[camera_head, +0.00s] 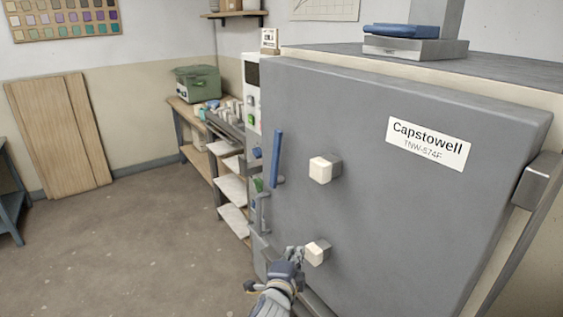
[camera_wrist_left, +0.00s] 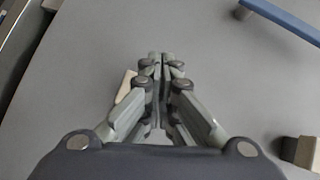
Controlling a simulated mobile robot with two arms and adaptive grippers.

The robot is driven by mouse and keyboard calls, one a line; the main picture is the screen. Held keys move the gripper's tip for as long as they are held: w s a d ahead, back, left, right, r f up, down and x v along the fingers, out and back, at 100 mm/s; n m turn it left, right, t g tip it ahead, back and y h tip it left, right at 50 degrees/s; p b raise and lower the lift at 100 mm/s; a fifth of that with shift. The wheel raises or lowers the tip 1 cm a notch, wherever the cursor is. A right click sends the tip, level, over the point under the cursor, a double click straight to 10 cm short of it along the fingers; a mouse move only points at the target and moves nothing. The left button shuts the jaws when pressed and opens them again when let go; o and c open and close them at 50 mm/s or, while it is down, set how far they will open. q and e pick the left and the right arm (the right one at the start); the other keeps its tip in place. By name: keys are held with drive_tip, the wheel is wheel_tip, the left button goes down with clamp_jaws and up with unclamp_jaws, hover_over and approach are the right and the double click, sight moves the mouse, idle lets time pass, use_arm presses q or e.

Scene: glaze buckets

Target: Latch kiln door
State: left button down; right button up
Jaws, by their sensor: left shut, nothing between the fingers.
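The grey kiln door (camera_head: 400,215) fills the right of the head view, with a "Capstowell" label at its upper right. It looks closed or nearly so; I cannot tell if it is latched. A vertical blue handle (camera_head: 276,158) is near its left edge and shows in the left wrist view (camera_wrist_left: 285,20). Two pale square knobs stick out from the door, an upper one (camera_head: 324,169) and a lower one (camera_head: 316,252). My left gripper (camera_head: 295,254) is shut and empty, just left of the lower knob. In the left wrist view its fingers (camera_wrist_left: 160,60) are together before the grey surface, partly covering a pale block. My right gripper is not in view.
A control panel (camera_head: 252,110) stands left of the door. Beyond it is a workbench with a green box (camera_head: 197,83) and shelves of pale slabs (camera_head: 232,188). Wooden boards (camera_head: 60,135) lean on the back wall.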

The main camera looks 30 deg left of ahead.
sight(275, 161)
use_arm(q)
drive_tip(key=a+r+m+t+y, duration=0.2)
drive_tip(key=a+r+t, duration=0.1)
drive_tip(key=r, duration=1.4)
drive_tip(key=shift+w+r+m+y+p, duration=0.2)
drive_tip(key=shift+w+m+y+p, duration=0.1)
drive_tip(key=shift+w+y, duration=0.15)
drive_tip(key=p+x, duration=0.2)
drive_tip(key=x, duration=0.8)
drive_tip(key=shift+w+r, duration=0.1)
drive_tip(key=shift+r, duration=0.1)
drive_tip(key=a+p, duration=0.1)
drive_tip(key=w+a, duration=0.1)
drive_tip(key=a, duration=0.1)
drive_tip(key=shift+w+a+r+p, duration=0.15)
drive_tip(key=shift+a+r+p, duration=0.1)
drive_tip(key=shift+a+p, duration=0.1)
drive_tip(key=shift+w+r, duration=0.1)
